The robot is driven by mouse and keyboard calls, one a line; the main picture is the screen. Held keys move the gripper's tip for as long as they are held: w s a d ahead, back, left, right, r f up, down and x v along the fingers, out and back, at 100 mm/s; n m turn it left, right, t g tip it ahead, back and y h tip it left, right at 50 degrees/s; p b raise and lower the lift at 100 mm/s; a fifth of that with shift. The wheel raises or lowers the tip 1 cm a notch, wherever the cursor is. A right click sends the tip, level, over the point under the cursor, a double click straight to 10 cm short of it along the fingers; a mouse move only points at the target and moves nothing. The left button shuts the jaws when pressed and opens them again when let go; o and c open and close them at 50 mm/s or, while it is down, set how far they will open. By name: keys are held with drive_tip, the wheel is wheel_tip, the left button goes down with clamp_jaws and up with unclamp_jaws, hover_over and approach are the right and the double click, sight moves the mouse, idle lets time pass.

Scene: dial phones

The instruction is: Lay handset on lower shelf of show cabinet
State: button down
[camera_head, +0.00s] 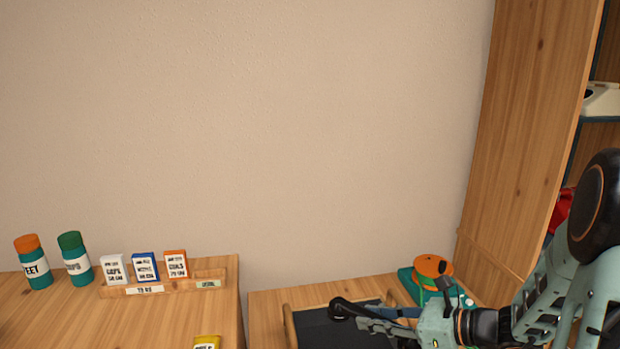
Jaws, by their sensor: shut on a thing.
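My gripper (376,319) is at the lower right, shut on a black handset (343,308). One rounded end of the handset sticks out to the left of the fingers; the rest is hidden by the gripper. The handset is over a dark-lined wooden tray; I cannot tell whether it touches it. The show cabinet (525,130) stands at the right, its wooden side panel facing me.
A teal and orange dial phone (432,268) stands behind my gripper. The tray (310,325) lies below. A cream object (602,98) and a red object (561,210) show in the cabinet. Bottles (33,262) and a rack (160,286) of small boxes stand left.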

wheel_tip(320, 180, up, 16)
drive_tip(key=p, duration=2)
drive_tip(key=shift+f+p, duration=0.15)
drive_tip(key=shift+p, duration=0.2)
drive_tip(key=shift+f, duration=0.1)
hover_over(374, 316)
drive_tip(key=s, duration=0.1)
wheel_tip(374, 316, down, 6)
drive_tip(key=shift+s+r, duration=0.15)
drive_tip(key=shift+r, duration=0.1)
drive_tip(key=shift+s+d+f, duration=0.1)
drive_tip(key=shift+d, duration=0.05)
